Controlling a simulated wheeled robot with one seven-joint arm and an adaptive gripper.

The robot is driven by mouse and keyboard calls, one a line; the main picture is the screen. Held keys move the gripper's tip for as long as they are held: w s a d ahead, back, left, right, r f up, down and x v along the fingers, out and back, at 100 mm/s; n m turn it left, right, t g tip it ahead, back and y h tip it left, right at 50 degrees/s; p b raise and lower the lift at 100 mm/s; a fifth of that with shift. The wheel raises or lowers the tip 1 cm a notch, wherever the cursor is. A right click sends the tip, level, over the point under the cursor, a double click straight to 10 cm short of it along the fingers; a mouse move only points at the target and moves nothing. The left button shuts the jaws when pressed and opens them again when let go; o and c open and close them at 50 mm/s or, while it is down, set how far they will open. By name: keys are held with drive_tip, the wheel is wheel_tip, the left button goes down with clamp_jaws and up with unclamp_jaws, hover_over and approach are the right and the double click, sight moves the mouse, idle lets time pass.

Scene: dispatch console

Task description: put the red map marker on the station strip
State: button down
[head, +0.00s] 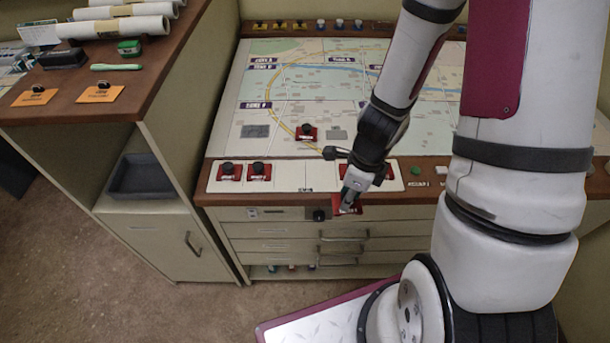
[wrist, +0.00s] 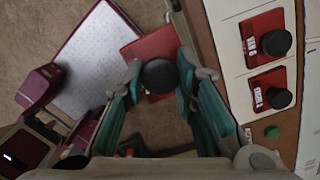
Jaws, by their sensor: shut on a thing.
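My gripper (head: 352,193) is shut on the black knob of a red map marker (head: 346,208), a flat red plate. In the wrist view, the fingers (wrist: 160,75) pinch the knob, and the red plate (wrist: 146,47) shows beyond it. The held marker is just in front of the console's front edge, over the drawers, apart from the station strip. The white station strip (head: 287,178) runs along that edge. Two red markers (head: 230,172) (head: 259,171) sit at its left end. Two more (wrist: 265,42) (wrist: 271,92) sit at its right part, mostly hidden by my gripper in the head view.
Another red marker (head: 306,133) stands on the map (head: 300,90). A green button (head: 415,171) is right of the strip. Drawers (head: 290,232) with handles are below the console edge. A side counter (head: 70,90) with rolls stands at left. The strip's middle is bare.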

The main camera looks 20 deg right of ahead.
drive_tip(key=shift+s+d+m, duration=0.15)
drive_tip(key=shift+s+m, duration=0.15)
drive_tip(key=shift+m, duration=0.1)
drive_tip(key=w+b, duration=0.2)
drive_tip(key=b, duration=0.1)
drive_tip(key=w+a+b, duration=0.1)
drive_tip(key=w+b, duration=0.2)
drive_tip(key=w+f+b, duration=0.1)
drive_tip(key=w+b, duration=0.2)
drive_tip(key=shift+w+a, duration=0.15)
drive_tip(key=w, duration=0.4)
drive_tip(key=w+a, duration=0.1)
drive_tip(key=w, duration=0.2)
drive_tip(key=shift+w+a+f, duration=0.1)
drive_tip(key=shift+f, duration=1.85)
drive_tip(key=shift+f, duration=0.1)
drive_tip(key=c, duration=1.3)
unclamp_jaws()
